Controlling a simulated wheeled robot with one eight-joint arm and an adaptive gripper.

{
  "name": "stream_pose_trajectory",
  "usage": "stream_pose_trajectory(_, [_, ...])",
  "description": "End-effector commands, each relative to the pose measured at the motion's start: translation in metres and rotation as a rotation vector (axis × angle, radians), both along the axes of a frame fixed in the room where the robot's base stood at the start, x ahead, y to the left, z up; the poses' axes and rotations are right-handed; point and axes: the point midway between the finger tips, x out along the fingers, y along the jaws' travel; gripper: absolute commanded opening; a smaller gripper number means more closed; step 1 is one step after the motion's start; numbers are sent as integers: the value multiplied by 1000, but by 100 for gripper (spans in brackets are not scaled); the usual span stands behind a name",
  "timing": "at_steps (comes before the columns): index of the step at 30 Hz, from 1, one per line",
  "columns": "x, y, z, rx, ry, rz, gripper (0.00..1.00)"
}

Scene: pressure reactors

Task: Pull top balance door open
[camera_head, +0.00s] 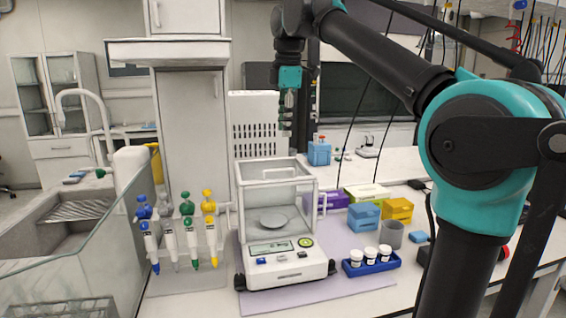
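The balance (286,272) is a white unit with a clear glass draft shield. It stands on the bench in the middle of the head view. Its top door (262,168) looks closed, with a light handle bar (279,173) across it. A round weighing pan (273,221) shows empty inside. My gripper (288,122) points down above the balance in the picture, clear of the top door and its handle. Its fingers are small and dark here, so I cannot tell whether they are open or shut. I see nothing held in it.
Pipettes on a stand (187,283) are left of the balance. A blue rack of white-capped vials (371,265), a grey cup (391,234), and blue (364,217) and yellow boxes (397,211) are to the right. A glass panel (112,245) and sink (75,220) lie farther left.

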Motion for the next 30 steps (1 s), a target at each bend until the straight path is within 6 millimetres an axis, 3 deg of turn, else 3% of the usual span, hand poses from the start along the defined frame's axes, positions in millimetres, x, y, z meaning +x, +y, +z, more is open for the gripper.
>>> stream_pose_trajectory(15, [18,5,-95,0,0,-1,30])
stream_pose_trajectory(21, [22,6,-112,0,0,-1,30])
stream_pose_trajectory(30, [22,6,-115,0,0,-1,30])
